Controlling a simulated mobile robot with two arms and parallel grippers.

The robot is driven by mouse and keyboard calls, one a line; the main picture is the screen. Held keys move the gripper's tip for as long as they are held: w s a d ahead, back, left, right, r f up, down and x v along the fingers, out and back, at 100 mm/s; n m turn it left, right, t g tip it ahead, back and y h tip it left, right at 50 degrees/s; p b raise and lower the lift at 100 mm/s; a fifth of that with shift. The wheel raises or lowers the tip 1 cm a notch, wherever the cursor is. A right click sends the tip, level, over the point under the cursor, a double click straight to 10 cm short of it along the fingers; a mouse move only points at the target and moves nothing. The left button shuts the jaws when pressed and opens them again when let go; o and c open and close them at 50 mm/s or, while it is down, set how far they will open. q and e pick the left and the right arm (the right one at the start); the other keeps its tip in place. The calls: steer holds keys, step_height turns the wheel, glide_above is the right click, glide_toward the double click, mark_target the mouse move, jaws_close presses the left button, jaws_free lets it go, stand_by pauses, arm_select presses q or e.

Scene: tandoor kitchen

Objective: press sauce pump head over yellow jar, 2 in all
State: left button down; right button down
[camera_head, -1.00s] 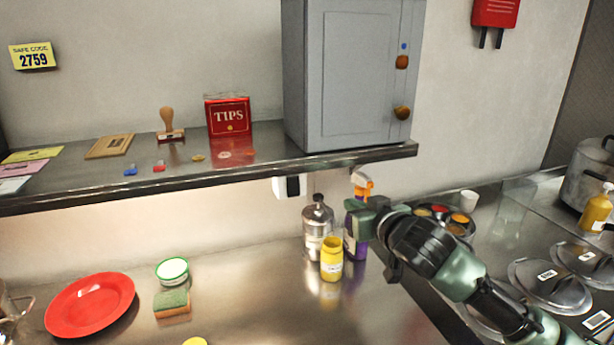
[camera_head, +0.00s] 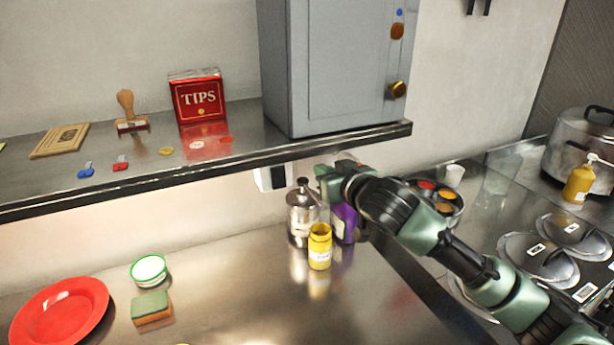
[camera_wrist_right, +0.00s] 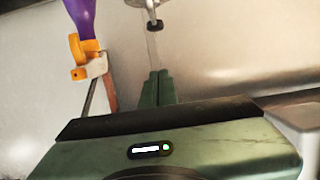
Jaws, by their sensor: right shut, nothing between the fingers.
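The sauce pump is a silver metal bottle (camera_head: 301,222) with a dark pump head (camera_head: 304,184), standing on the steel counter beneath the shelf. The open-topped yellow jar (camera_head: 320,252) stands upright just in front of it, to the right. My right gripper (camera_head: 322,183) is shut and empty, just right of the pump head at about its height. In the right wrist view, its shut green fingertips (camera_wrist_right: 157,82) point at the pump head (camera_wrist_right: 154,26), with a gap visible between them. The jar is out of that view. My left gripper is not in view.
A purple spray bottle (camera_head: 345,222) stands close behind my right gripper; its orange head (camera_wrist_right: 86,57) shows in the right wrist view. The shelf edge (camera_head: 220,165) runs above. A red plate (camera_head: 60,312), white tub (camera_head: 148,270) and sponge (camera_head: 151,308) lie left.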

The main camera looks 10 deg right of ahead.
steer(key=p, duration=0.3)
glide_above(307, 185)
steer(key=shift+s+f, duration=0.1)
steer(key=shift+f, duration=0.85)
step_height(307, 185, down, 4)
steer(key=shift+s+r, duration=0.1)
steer(key=shift+r, duration=0.1)
steer(key=shift+f, duration=0.35)
